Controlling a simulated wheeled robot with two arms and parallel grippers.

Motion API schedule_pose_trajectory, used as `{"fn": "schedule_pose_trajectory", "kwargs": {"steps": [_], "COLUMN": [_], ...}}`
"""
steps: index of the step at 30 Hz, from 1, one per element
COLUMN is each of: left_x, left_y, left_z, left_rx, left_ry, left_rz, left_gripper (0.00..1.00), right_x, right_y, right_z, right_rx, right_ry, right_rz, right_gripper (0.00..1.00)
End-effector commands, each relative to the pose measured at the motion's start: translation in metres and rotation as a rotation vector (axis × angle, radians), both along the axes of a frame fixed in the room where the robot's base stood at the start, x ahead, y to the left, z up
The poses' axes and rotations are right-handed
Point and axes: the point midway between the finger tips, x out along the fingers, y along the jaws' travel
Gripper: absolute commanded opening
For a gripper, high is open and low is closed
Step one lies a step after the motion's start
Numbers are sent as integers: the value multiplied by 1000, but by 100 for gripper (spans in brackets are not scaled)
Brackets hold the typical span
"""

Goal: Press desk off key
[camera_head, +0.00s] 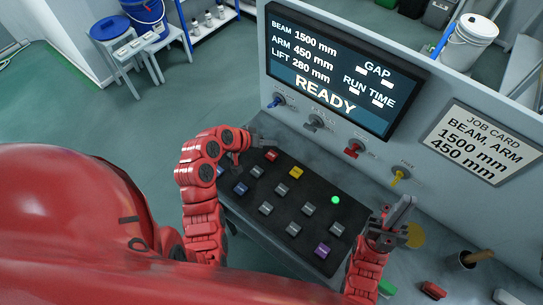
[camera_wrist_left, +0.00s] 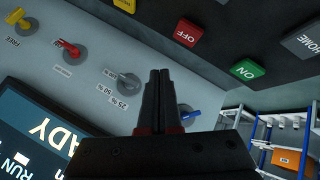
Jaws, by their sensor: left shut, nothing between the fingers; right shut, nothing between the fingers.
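The red OFF key (camera_wrist_left: 187,33) is on the dark key desk (camera_head: 285,222); its label reads in the left wrist view. In the head view the red key (camera_head: 271,155) is near the desk's upper left. My left gripper (camera_head: 254,141) is shut and empty beside that corner, left of the red key. In the left wrist view its closed fingertips (camera_wrist_left: 160,72) appear below and left of the OFF key, with no visible contact. A green ON key (camera_wrist_left: 249,70) lies beside OFF. My right gripper (camera_head: 408,205) is shut and empty right of the desk.
A yellow key (camera_head: 296,173), a purple key (camera_head: 322,251) and several grey keys share the desk. Behind stands a panel with a READY screen (camera_head: 340,70), coloured knobs including a blue one (camera_head: 277,101), and a job card (camera_head: 484,143). A cup (camera_head: 463,261) stands at right.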

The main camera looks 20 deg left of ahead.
Motion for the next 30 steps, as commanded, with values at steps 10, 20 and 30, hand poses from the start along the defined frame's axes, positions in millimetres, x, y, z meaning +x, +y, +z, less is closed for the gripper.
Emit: {"fn": "schedule_pose_trajectory", "kwargs": {"steps": [10, 20, 30], "left_x": [0, 0, 0], "left_y": [0, 0, 0], "left_z": [-45, -45, -46], "left_rx": [0, 1, 1], "left_ry": [1, 0, 0], "left_rz": [-1, 0, 1], "left_gripper": [0, 0, 0], "right_x": [0, 0, 0], "right_y": [0, 0, 0], "right_z": [-30, -30, -30], "right_rx": [0, 0, 0], "right_ry": [0, 0, 0], "right_rz": [0, 0, 0], "right_gripper": [0, 0, 0]}}
